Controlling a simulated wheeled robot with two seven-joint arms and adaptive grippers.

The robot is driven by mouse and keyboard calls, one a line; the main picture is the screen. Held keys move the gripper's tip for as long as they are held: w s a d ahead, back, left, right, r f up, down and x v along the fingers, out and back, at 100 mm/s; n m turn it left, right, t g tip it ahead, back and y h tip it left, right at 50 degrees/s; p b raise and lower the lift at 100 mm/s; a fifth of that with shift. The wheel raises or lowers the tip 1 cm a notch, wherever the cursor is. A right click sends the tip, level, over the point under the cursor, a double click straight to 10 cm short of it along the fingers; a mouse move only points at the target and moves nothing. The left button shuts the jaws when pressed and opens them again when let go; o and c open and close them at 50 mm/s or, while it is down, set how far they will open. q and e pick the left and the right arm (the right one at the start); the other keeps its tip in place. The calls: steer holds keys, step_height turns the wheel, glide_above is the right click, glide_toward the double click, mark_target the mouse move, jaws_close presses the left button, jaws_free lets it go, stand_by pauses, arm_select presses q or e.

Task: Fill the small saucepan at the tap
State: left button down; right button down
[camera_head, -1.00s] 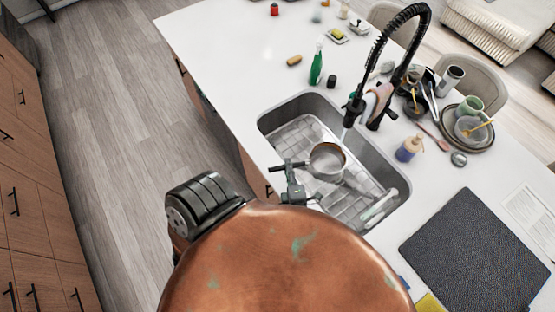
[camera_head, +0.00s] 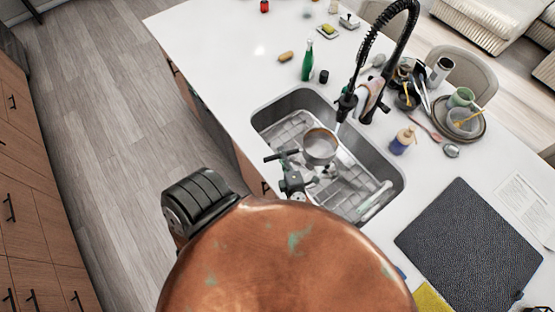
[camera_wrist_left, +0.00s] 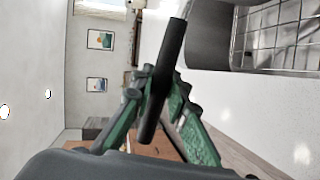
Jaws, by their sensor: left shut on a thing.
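The small saucepan (camera_head: 320,147) is a round metal pan held upright over the sink (camera_head: 258,118), its open top facing up. My left gripper (camera_head: 290,168) is shut on its dark handle (camera_head: 281,155). The wrist view shows the black handle (camera_wrist_left: 164,85) between the green fingers (camera_wrist_left: 150,95); the pan's bowl is outside that view. The black tap (camera_head: 346,104) has its spout just above and right of the pan. A thin pale stream shows under the spout, at the pan's far right rim. The level inside is unclear. My right gripper is not in view.
A wire rack (camera_head: 345,203) lies in the sink. Right of the tap stand a soap bottle (camera_head: 402,140), stacked dishes (camera_head: 464,120) and a utensil holder (camera_head: 408,97). A green bottle (camera_head: 307,62) stands behind the sink. A dark mat (camera_head: 470,240) lies front right. The counter's left is mostly clear.

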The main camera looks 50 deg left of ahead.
arm_select(q)
steer(key=w+b, duration=0.2)
steer(key=w, duration=0.9)
steer(key=shift+a, duration=0.35)
steer(key=shift+r, duration=0.1)
stand_by(5.1)
steer(key=s+a+p, duration=0.4)
steer(key=s, duration=0.3)
steer(key=shift+s+a, duration=0.3)
steer(key=shift+a, duration=0.05)
